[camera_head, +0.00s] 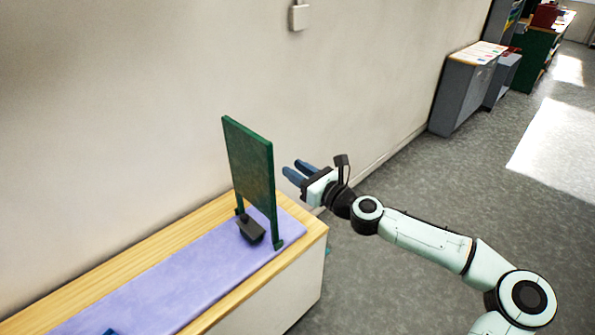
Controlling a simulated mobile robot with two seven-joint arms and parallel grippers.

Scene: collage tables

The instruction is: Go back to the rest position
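My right gripper (295,170) is in the camera_head view, its arm coming in from the lower right. Its two blue fingers point left and stand apart with a gap between them, and nothing shows between them. It is in the air just right of a green upright board (250,165), and appears apart from it. My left gripper is not in view.
The green board stands on a wooden table (190,232) with a purple mat (165,285). A small black block (251,229) sits at the board's foot. A blue thing (109,332) is cut off at the bottom edge. Grey cabinets (463,92) stand along the wall; the floor (440,180) is clear.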

